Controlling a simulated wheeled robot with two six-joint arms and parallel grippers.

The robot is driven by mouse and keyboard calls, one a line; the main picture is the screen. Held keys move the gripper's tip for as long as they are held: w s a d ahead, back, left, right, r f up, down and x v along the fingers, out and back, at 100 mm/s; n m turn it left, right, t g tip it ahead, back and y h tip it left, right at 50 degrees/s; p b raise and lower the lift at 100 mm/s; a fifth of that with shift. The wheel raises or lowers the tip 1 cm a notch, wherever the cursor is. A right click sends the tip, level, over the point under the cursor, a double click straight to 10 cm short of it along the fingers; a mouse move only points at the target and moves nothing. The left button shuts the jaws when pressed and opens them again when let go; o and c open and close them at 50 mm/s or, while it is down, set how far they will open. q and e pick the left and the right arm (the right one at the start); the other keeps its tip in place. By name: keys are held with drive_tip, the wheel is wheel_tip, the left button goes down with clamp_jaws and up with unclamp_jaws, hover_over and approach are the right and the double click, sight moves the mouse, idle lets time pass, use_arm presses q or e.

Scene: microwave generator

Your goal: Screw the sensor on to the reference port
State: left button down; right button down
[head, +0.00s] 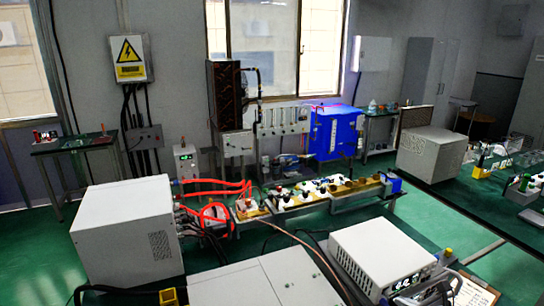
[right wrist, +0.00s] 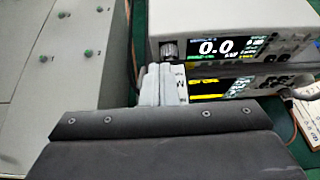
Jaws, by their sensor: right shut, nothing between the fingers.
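The power meter (head: 380,255) is a white box at the lower right of the head view, its lit display facing the front. In the right wrist view the meter (right wrist: 230,18) reads 0.0. A round knurled metal part (right wrist: 168,48) sits left of the display; I cannot tell whether it is the reference port or something fitted to it. My right gripper (right wrist: 160,86) is shut and empty, its pale fingers just in front of the meter's left front edge. A white piece marked "M" (right wrist: 181,86) shows beside the fingers; I cannot make out the sensor for certain. My left gripper is not in view.
A second lit panel (right wrist: 207,95) sits below the meter. A pale cabinet top (right wrist: 70,50) with green buttons lies to the left. A clipboard (head: 476,291) lies right of the meter. A white box (head: 124,230), red hoses (head: 212,184) and a bench of parts (head: 325,196) stand farther back.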

sight(389, 294)
drive_tip(key=shift+w+a+p, duration=0.25)
drive_tip(key=shift+w, duration=0.3)
drive_tip(key=shift+w+a+p, duration=0.2)
drive_tip(key=shift+w+a, duration=0.05)
drive_tip(key=shift+w, duration=0.3)
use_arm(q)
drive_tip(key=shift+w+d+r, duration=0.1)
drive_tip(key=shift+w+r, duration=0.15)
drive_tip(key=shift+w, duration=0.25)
use_arm(e)
drive_tip(key=shift+w+a, duration=0.25)
drive_tip(key=shift+w, duration=0.45)
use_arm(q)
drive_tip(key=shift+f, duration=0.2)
use_arm(e)
drive_tip(key=shift+d+f, duration=0.15)
drive_tip(key=shift+f, duration=0.2)
